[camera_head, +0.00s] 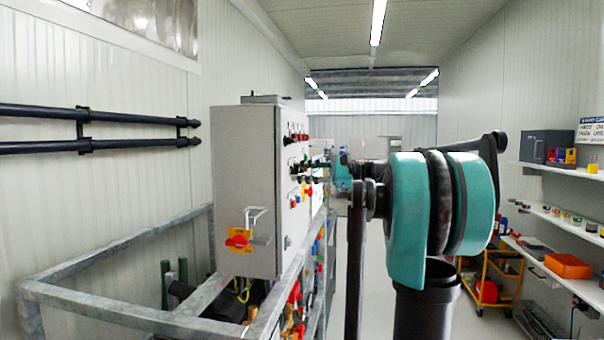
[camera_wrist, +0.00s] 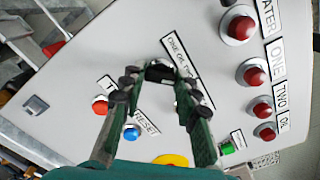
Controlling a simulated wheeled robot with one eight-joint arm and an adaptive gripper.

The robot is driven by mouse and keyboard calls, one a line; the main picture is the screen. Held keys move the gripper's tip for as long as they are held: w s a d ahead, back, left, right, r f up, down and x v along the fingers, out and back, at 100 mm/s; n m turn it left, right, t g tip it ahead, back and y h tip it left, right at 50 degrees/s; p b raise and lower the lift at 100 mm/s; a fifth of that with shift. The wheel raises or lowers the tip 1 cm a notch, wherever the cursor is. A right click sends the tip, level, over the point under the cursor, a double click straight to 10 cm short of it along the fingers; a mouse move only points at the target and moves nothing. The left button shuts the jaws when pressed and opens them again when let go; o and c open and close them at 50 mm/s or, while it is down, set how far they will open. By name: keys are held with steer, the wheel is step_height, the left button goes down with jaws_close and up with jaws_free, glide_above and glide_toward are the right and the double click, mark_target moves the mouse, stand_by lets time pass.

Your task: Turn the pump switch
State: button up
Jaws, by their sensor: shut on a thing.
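The pump switch (camera_wrist: 158,72) is a small black knob on the grey panel in the wrist view, beside a white label reading roughly "ONE OIL TWO". My gripper (camera_wrist: 160,84) has a dark green finger on each side of it and is shut on it. The fingertips partly hide the knob, so its exact angle is hard to tell. In the head view my gripper (camera_head: 318,168) is at the front face of the grey control box (camera_head: 245,180), and the switch is too small to pick out.
Red lamps (camera_wrist: 240,28) line the panel's right side in the wrist view. A red button (camera_wrist: 100,105), a blue reset button (camera_wrist: 131,132), and a green button (camera_wrist: 227,148) sit close to my fingers. A metal frame (camera_head: 110,260) surrounds the box. Shelves (camera_head: 560,250) stand at right.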

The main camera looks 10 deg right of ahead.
steer(key=shift+n, duration=4.4)
steer(key=o, duration=1.2)
steer(key=shift+c, duration=0.2)
steer(key=v, duration=1.2)
